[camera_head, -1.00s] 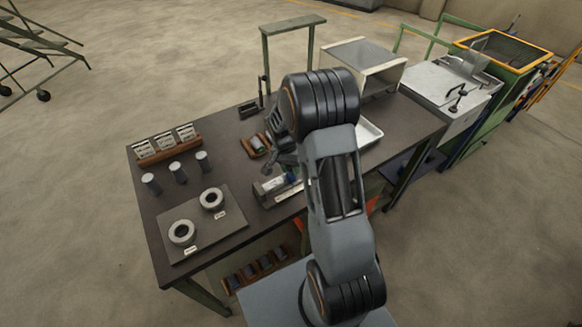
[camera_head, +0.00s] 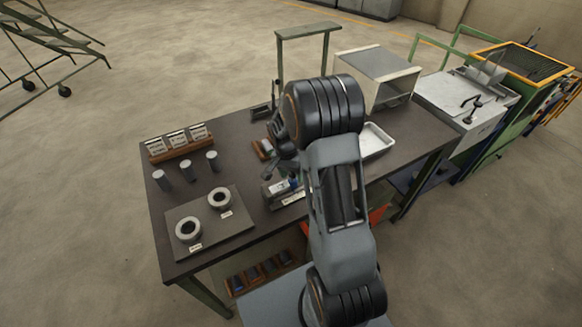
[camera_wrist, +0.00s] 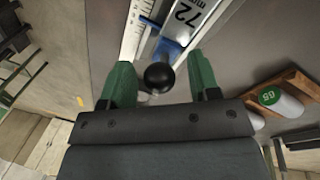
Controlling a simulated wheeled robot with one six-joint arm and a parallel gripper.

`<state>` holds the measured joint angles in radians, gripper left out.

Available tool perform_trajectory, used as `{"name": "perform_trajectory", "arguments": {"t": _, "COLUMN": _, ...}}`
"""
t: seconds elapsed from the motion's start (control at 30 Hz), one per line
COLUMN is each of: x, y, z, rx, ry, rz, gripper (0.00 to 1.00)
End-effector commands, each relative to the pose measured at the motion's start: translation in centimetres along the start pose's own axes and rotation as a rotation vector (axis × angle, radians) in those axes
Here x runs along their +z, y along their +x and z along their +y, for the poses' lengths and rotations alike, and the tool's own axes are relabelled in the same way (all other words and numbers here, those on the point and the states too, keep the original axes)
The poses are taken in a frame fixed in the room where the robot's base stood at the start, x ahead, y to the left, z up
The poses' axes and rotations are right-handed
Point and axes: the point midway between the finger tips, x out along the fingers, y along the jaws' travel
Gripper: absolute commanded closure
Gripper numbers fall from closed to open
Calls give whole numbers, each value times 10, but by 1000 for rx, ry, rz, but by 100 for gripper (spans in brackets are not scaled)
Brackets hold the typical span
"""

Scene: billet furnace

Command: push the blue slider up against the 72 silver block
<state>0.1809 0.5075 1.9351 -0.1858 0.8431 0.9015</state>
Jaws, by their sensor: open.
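The silver block (camera_wrist: 190,14), marked 72 mm, lies in a measuring fixture beside a ruled scale (camera_wrist: 138,30) in the wrist view. The blue slider (camera_wrist: 169,46) is at the block's near end. I cannot tell whether they touch. A black ball knob (camera_wrist: 159,77) stands up close to the slider. My gripper (camera_wrist: 160,62) is open, with one green finger on each side of the knob. In the head view my gripper (camera_head: 281,160) is over the fixture (camera_head: 291,198), partly hidden by my arm.
A wooden rack (camera_wrist: 290,88) with a labelled cylinder is close on the right in the wrist view. In the head view, a plate with two rings (camera_head: 237,236), several cylinders (camera_head: 187,171) and a white tray (camera_head: 377,141) are on the table.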

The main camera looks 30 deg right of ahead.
Motion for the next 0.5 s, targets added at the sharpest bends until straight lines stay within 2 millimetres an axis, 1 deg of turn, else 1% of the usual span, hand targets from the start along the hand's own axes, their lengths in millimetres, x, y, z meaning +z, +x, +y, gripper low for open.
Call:
{"name": "perform_trajectory", "arguments": {"t": 0.17, "x": -1, "y": -21, "z": -1, "rx": -4, "ry": 0, "rz": 4, "gripper": 44}}
{"name": "perform_trajectory", "arguments": {"t": 0.5, "x": 0, "y": -90, "z": -1, "rx": -5, "ry": -1, "rz": 5, "gripper": 44}}
